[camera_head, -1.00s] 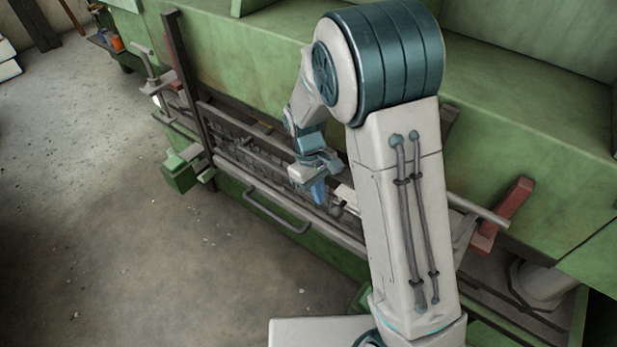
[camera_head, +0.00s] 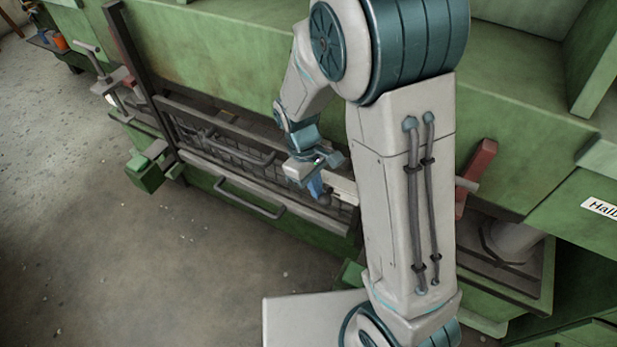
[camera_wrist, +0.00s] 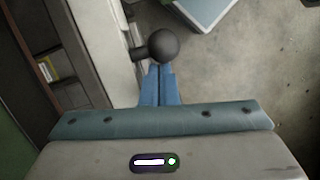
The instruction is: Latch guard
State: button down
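The guard (camera_head: 205,148) is a dark mesh panel with a long frame on the front of the green machine. A grey bar handle (camera_head: 235,196) runs along its lower front. My gripper (camera_head: 315,188) is at the guard's right end, beside a pale strip (camera_head: 343,186). In the wrist view its blue fingers (camera_wrist: 160,80) lie together with only a thin line between them. My arm hides the machine right of the gripper.
A dark upright post (camera_head: 135,62) stands at the guard's left end, with a green block (camera_head: 146,172) below it. A red lever (camera_head: 474,178) shows right of my arm. The concrete floor (camera_head: 150,270) in front is clear.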

jog(key=shift+s+a, duration=0.1)
jog(key=shift+s, duration=0.05)
jog(key=w+a+r, duration=0.4)
jog(key=r, duration=0.5)
jog(key=shift+w+a+p, duration=0.25)
jog(key=shift+a+p, duration=0.1)
jog(key=shift+p, duration=0.1)
dwell(0.3)
